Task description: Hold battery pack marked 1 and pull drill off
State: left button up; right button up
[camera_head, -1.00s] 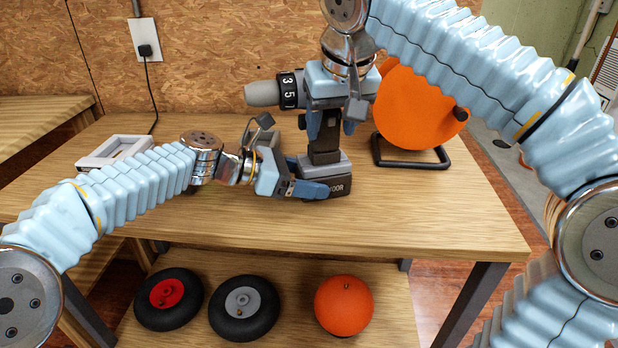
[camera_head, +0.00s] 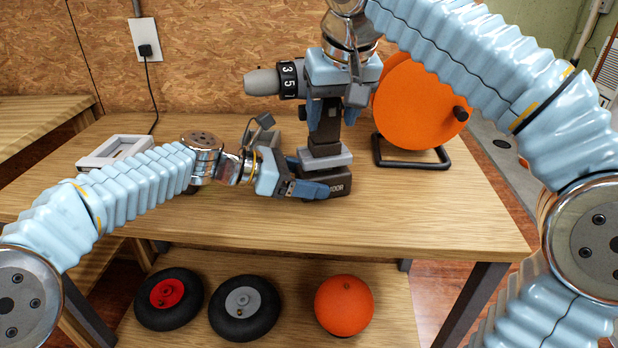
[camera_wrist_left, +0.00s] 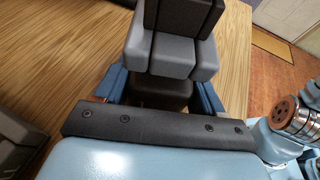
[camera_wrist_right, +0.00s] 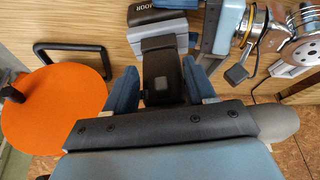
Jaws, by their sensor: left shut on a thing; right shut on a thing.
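The grey-and-black drill (camera_head: 262,82) is upright above the table, its chuck pointing left. My right gripper (camera_head: 331,112) is shut on its handle, which also shows between the blue fingers in the right wrist view (camera_wrist_right: 160,75). The dark battery pack (camera_head: 340,184) sits on the table below, with partial white lettering; I see no 1 on it. My left gripper (camera_head: 308,180) is shut on the battery pack (camera_wrist_left: 162,92) from the left. The drill's grey foot (camera_head: 325,157) is slightly above the pack, with a dark part between them; I cannot tell if they still touch.
An orange disc (camera_head: 415,105) on a black stand (camera_head: 440,160) is close right of the drill. A white frame-like object (camera_head: 115,150) lies at the table's left. Two wheels and an orange ball (camera_head: 343,305) lie on the lower shelf. The table front (camera_head: 420,220) is clear.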

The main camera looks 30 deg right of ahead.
jog(key=shift+r, duration=2.15)
pick_arm(q)
jog(key=o, duration=1.2)
pick_arm(e)
jog(key=shift+r, duration=0.1)
pick_arm(q)
jog(key=shift+o, duration=0.2)
jog(key=shift+a, duration=0.1)
jog(key=v, duration=1.2)
jog(key=shift+w, duration=0.1)
